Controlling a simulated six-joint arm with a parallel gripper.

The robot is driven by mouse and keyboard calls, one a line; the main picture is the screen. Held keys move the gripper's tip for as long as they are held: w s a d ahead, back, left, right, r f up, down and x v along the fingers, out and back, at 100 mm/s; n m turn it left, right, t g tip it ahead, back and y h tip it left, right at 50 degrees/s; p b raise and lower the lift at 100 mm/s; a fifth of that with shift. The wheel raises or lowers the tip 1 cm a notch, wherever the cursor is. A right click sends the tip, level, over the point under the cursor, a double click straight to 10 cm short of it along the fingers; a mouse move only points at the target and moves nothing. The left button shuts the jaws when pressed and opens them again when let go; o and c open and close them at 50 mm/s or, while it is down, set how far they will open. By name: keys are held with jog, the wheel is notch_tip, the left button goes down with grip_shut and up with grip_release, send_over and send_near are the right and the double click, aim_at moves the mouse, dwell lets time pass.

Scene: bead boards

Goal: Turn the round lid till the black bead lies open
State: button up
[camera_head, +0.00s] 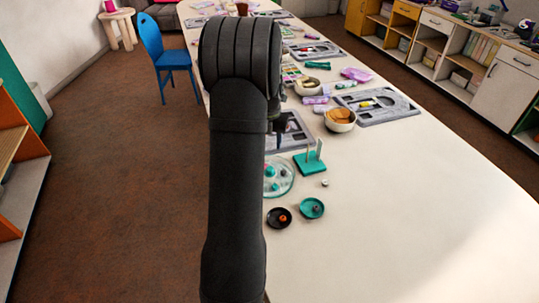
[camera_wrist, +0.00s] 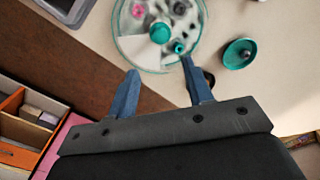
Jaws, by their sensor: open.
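The round lid (camera_wrist: 130,26) is a clear disc on a round board, with a teal knob (camera_wrist: 160,32) near its middle. In the head view its right part (camera_head: 284,184) shows beside my dark arm, which hides the rest. Through or beside the lid I see a pink bead (camera_wrist: 137,9), a teal ring-like bead (camera_wrist: 179,47) and dark round spots (camera_wrist: 180,8). I cannot tell which spot is the black bead or whether it is covered. My gripper (camera_wrist: 160,66) is open and empty, its blue fingers apart near the lid's rim in the wrist view.
A teal dish (camera_head: 312,208) and a dark dish (camera_head: 279,219) with an orange piece stand close by. A teal peg stand (camera_head: 311,164), a bowl (camera_head: 340,120) and grey trays (camera_head: 376,106) lie farther along. The white table (camera_head: 420,220) is clear at the right front.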

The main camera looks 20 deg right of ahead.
notch_tip(320, 180, up, 5)
jog(key=shift+r, duration=0.1)
dwell(0.3)
